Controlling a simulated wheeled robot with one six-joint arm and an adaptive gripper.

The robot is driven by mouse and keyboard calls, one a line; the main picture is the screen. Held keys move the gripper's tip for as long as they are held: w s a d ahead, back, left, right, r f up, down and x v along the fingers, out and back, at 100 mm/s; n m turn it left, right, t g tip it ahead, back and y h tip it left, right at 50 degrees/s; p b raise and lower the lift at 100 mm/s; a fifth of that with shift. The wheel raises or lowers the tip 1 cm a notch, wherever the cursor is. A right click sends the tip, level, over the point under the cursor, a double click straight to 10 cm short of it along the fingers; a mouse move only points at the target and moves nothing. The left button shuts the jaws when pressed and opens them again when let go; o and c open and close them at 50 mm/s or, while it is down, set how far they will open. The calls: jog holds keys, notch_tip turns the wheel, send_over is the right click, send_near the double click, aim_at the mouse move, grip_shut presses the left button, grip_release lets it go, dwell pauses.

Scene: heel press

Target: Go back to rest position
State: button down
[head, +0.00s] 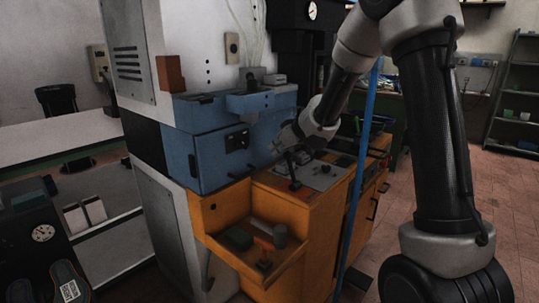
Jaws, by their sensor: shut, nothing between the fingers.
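My arm reaches in from the right of the head view and bends down to the left. My gripper (291,170) is at its end, shut and empty, over the orange cabinet's top near a grey plate (322,175). The fingertips are small and dark here, and I cannot tell whether they touch the plate. The blue press unit (210,158) stands just left of my gripper, set in the tall grey and white machine (140,60).
The orange cabinet (285,207) has an open tray (235,258) in front holding a hammer-like tool (264,250). A white table (50,150) is left. Shelves (515,95) stand far right, with open tiled floor before them.

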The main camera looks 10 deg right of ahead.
jog(key=s+d+r+m+h, duration=0.4)
jog(key=s+d+r+h, duration=0.3)
jog(key=s+d+r, duration=0.8)
jog(key=s+f+m+g+y, duration=0.1)
jog(key=s+f+g, duration=0.1)
jog(key=s, duration=1.1)
jog(key=s+f+m+g+y, duration=0.1)
jog(key=s+f+g, duration=0.1)
jog(key=s, duration=1.1)
jog(key=shift+s+a+f, duration=0.2)
jog(key=shift+a+f, duration=0.25)
jog(key=shift+f, duration=0.1)
jog(key=c, duration=2.2)
grip_release()
